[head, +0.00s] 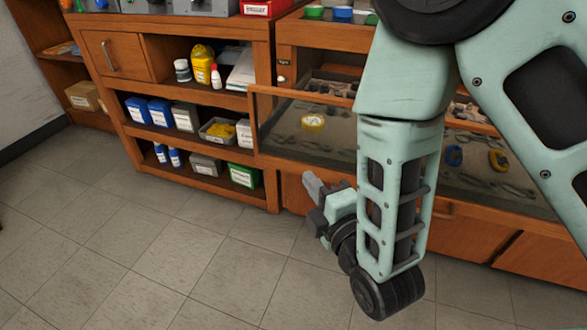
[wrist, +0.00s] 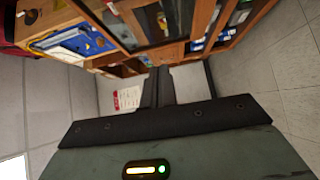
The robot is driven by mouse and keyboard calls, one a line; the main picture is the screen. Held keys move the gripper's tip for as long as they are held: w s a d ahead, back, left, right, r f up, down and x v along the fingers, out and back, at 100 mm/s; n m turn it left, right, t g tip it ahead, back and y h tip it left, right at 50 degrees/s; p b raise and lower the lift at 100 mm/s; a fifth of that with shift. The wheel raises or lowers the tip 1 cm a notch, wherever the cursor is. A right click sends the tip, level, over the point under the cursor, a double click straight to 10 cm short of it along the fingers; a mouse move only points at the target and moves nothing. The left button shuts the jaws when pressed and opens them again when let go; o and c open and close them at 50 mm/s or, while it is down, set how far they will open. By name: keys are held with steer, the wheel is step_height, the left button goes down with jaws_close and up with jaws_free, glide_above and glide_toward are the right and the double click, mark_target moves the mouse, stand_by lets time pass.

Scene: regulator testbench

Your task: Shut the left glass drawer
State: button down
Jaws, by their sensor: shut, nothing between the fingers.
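The left glass drawer (head: 253,125) has a wooden frame and a glass front. In the head view it stands out from the cabinet, open, with a yellow roll and small dark items visible inside. My arm hides its right part. My gripper (head: 311,181) is shut and empty, low in front of the drawer's lower edge and apart from it as far as I can tell. In the wrist view my gripper (wrist: 159,86) has its two fingers together, with wooden furniture and a glass-fronted part beyond them.
Left of the drawer, open shelves hold a yellow bottle (head: 202,64), blue boxes (head: 148,111) and other boxes. A second glass section (head: 480,180) lies right of my arm. The tiled floor (head: 150,250) in front is clear.

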glide_toward(289, 134)
steer(key=w+a, duration=0.2)
steer(key=a, duration=0.2)
steer(key=shift+w+d+f+b, duration=0.1)
steer(key=shift+w+d+b, duration=0.2)
steer(key=shift+w, duration=0.2)
steer(key=shift+w+d+b, duration=0.25)
steer(key=shift+w+d, duration=0.05)
steer(key=shift+w, duration=0.25)
steer(key=shift+w+d, duration=0.15)
steer(key=shift+w, duration=0.45)
